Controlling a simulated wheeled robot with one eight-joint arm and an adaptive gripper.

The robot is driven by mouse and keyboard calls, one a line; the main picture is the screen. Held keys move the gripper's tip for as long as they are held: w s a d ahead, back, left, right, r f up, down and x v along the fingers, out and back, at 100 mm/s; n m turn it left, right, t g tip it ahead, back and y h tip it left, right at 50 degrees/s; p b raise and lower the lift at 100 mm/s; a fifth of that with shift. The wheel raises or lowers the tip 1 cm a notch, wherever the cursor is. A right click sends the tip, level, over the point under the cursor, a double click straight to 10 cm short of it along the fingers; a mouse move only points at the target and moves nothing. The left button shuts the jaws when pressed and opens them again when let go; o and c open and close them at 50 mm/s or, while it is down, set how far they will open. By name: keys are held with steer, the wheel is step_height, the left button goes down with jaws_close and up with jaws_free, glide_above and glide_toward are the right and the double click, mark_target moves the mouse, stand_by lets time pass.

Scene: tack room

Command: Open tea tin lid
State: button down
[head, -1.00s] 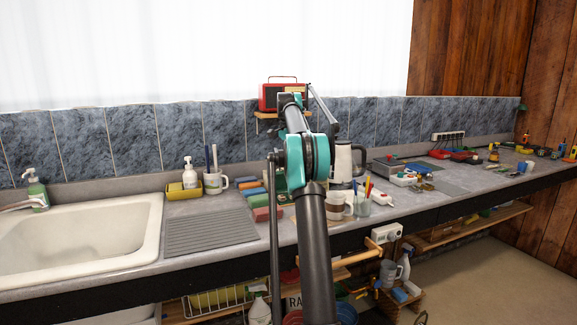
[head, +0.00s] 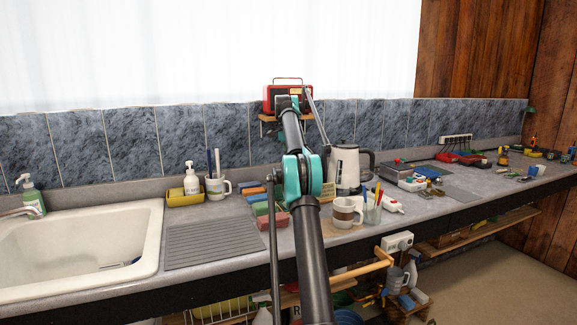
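No tea tin or lid can be made out for certain in the head view. A small green and yellow box-like thing (head: 327,188) stands on the counter just behind my arm's teal joint, mostly hidden by the arm; I cannot tell whether it is the tin. My arm rises from the bottom middle, bends at that joint and reaches up in front of the red radio. My gripper's fingers cannot be made out, so its opening does not show.
The sink (head: 75,245) and ridged drainboard (head: 210,240) are at left. Near my arm stand coloured sponge blocks (head: 262,208), a mug (head: 346,214), a glass with pens (head: 373,212) and a kettle (head: 345,165). The red radio (head: 283,97) sits on a wall shelf.

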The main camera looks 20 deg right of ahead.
stand_by(0.4)
steer(key=c, duration=2)
jaws_free()
steer(key=shift+f, duration=0.1)
steer(key=shift+c, duration=0.2)
